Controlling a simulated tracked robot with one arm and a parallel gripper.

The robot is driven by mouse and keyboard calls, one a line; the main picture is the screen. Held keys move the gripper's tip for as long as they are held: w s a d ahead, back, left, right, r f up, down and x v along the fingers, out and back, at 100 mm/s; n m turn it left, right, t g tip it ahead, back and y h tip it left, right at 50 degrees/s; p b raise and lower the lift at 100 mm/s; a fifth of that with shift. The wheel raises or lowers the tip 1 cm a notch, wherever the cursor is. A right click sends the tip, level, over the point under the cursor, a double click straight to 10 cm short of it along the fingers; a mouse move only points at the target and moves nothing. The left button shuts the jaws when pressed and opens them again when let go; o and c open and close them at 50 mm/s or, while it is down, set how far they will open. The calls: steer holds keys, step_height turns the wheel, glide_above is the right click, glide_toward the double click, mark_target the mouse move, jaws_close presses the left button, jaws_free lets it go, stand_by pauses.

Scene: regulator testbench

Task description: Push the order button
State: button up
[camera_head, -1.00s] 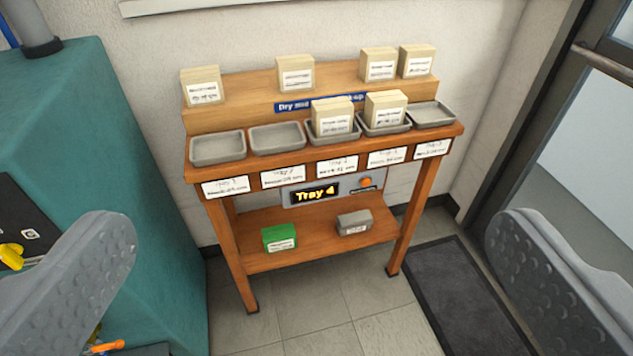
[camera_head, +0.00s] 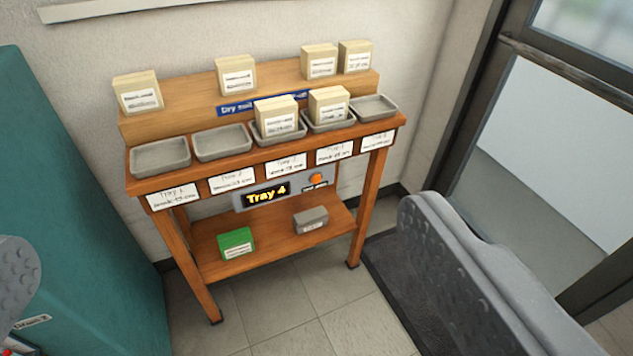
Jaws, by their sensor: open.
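The orange order button (camera_head: 316,178) sits on a small grey panel under the front edge of a wooden stand (camera_head: 262,158). To its left on the panel a display (camera_head: 267,194) reads "Tray 4". A small label sits just below the button, too small to read. My gripper (camera_head: 235,270) is open and empty, with its left finger at the left edge and its right finger at the lower right. Both fingers are nearer to the camera than the stand and apart from it.
Several grey trays (camera_head: 160,156) line the stand, two holding beige boxes (camera_head: 278,116). More beige boxes stand on the upper ledge. A green box (camera_head: 236,243) and grey box (camera_head: 311,220) lie on the lower shelf. A teal cabinet (camera_head: 85,225) is left; a dark mat (camera_head: 400,285) and glass door are right.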

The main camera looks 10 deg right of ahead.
jaws_close()
stand_by(0.3)
stand_by(1.4)
